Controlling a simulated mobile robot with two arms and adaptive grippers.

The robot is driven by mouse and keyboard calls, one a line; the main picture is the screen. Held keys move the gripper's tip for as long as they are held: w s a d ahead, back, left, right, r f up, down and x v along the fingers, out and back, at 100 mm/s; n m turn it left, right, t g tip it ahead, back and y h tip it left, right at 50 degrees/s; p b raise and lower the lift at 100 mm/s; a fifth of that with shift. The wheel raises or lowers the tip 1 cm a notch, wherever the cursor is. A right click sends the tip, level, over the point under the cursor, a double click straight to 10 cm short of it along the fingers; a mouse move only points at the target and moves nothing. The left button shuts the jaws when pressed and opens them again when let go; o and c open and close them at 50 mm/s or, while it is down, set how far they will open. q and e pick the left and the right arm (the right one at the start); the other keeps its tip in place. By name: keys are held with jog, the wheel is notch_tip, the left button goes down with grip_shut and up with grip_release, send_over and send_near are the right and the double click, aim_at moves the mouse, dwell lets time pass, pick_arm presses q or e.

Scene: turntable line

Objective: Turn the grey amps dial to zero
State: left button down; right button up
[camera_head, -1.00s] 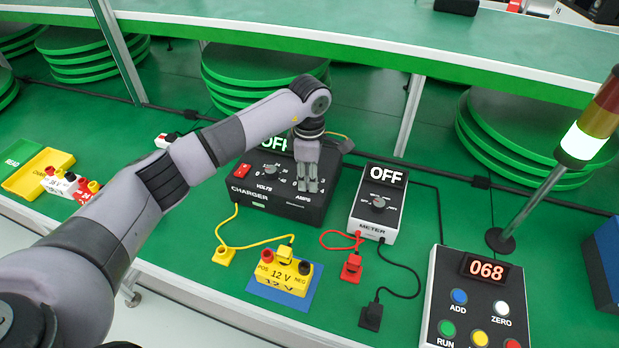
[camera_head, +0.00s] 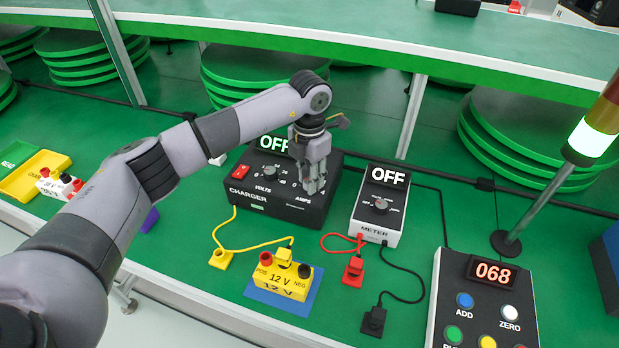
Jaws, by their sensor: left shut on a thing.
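The black charger (camera_head: 250,205) stands on the green bench in the middle of the head view. It has a red switch (camera_head: 241,172), a volts dial (camera_head: 270,172) and a display (camera_head: 272,144) reading OFF. My left gripper (camera_head: 314,188) points down over the charger's right half, at the amps dial's place above the AMPS label. It is shut on the amps dial, which the fingers hide almost wholly, so its pointer cannot be read. My right gripper is not in view.
The meter (camera_head: 367,226), its display reading OFF, stands close right of the charger. A yellow 12 V battery (camera_head: 281,279) lies in front, with yellow, red and black leads around it. A control box (camera_head: 450,285) reading 068 and a signal lamp (camera_head: 590,140) stand at right.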

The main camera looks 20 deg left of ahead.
pick_arm(q)
jog(key=n, duration=0.5)
jog(key=shift+n, duration=0.3)
dwell(0.4)
jog(key=c, duration=1.3)
grip_release()
jog(key=shift+r, duration=0.1)
notch_tip(320, 180, up, 12)
jog(key=shift+f, duration=0.2)
